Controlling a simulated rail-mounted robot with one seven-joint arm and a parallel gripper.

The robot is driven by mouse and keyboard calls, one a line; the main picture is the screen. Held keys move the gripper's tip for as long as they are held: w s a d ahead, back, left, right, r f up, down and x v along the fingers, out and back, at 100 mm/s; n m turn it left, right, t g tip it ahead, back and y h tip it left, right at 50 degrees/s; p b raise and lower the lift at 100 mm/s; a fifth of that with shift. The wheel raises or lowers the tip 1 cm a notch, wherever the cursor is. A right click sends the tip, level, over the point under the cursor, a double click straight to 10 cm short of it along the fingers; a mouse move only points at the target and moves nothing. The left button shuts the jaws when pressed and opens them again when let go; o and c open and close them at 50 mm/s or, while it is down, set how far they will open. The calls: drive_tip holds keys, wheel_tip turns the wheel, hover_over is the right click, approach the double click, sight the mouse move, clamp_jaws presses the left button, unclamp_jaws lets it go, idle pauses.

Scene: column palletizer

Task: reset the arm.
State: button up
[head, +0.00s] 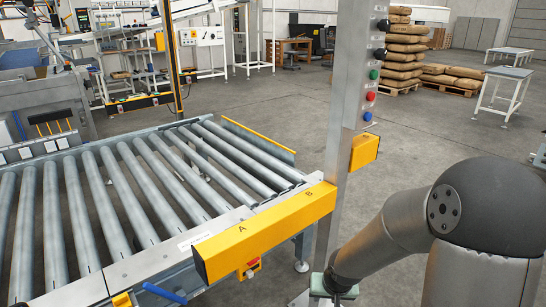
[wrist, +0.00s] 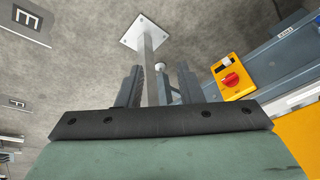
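My arm comes in from the right of the head view and bends down to the bottom edge. Only the green-grey top of my gripper's mount shows there; the fingers are out of that frame. In the wrist view my gripper (wrist: 158,78) shows past a black bolted bar, as two dark grey fingers standing apart. Nothing is seen held between them. A pale metal post with a square foot plate (wrist: 146,32) shows through the gap, standing on the floor.
The roller conveyor (head: 240,148) fills the left, with a yellow beam (head: 270,228) marked A and B. A button column (head: 362,90) stands close to my arm. A yellow box with a red knob (wrist: 231,81) is right in the wrist view. Stacked sacks (head: 405,48) stand far back; floor between is clear.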

drive_tip(key=s+r+g+p, duration=0.1)
drive_tip(key=s+r+p, duration=0.4)
drive_tip(key=s+r, duration=0.5)
drive_tip(key=s+r+n+g+p, duration=0.1)
drive_tip(key=s+r+p, duration=0.5)
drive_tip(key=r, duration=1.1)
drive_tip(key=s+g, duration=0.1)
drive_tip(key=s, duration=0.3)
drive_tip(key=shift+s+a+r+p, duration=0.15)
drive_tip(key=shift+s+r+p, duration=0.05)
drive_tip(key=shift+r+p, duration=0.1)
